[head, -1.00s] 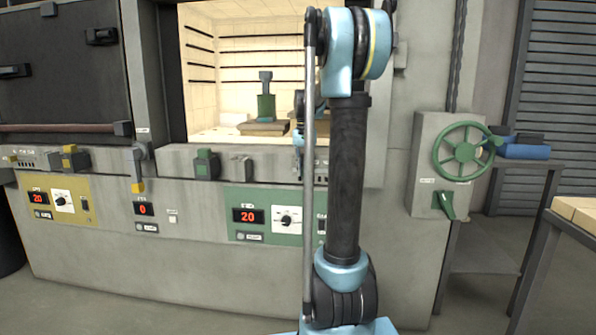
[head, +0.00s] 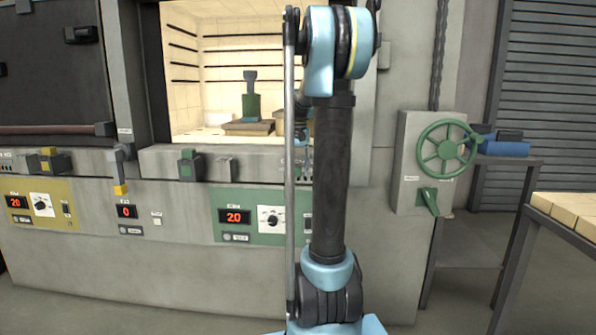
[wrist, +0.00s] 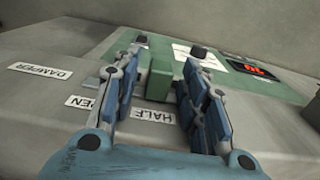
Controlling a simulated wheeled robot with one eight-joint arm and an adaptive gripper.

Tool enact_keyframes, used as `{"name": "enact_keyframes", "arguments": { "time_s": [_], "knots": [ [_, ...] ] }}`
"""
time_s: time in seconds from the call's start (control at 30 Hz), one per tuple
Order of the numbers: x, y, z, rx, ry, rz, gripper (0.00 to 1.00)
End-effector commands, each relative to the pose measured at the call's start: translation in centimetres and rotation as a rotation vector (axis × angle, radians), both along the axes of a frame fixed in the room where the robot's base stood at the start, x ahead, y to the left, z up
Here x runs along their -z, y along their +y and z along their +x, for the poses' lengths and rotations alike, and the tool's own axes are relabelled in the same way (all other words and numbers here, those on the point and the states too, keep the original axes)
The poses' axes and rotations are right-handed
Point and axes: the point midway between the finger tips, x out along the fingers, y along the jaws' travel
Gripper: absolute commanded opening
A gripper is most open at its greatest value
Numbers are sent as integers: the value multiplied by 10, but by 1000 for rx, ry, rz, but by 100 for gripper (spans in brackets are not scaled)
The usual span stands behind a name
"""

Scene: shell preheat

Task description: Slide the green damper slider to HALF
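The green damper slider (wrist: 160,76) shows in the wrist view as an upright green block. It stands just above the HALF label (wrist: 155,115), with the OPEN label (wrist: 84,104) to its left. My gripper (wrist: 163,62) has its two fingers on either side of the block, and narrow gaps seem to show between block and fingers. Contact is hard to judge. A DAMPER label (wrist: 40,71) lies farther left. In the head view my arm hides the slider and most of my gripper.
A green panel (head: 286,228) with a display reading 20 sits below the furnace ledge. Another green block (head: 188,165) stands on the ledge to the left. A green handwheel (head: 446,146) is at the right. The lit chamber (head: 205,70) is open behind the ledge.

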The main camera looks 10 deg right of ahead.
Motion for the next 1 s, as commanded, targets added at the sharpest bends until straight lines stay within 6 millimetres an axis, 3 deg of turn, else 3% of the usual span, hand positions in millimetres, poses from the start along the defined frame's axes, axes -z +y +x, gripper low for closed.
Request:
{"name": "enact_keyframes", "arguments": {
  "time_s": [0.23,0.7,1.0],
  "knots": [
    [-17,0,0,0,0,0,40],
    [-98,0,1,0,1,0,40],
    [-118,0,1,0,1,0,40]
  ]
}}
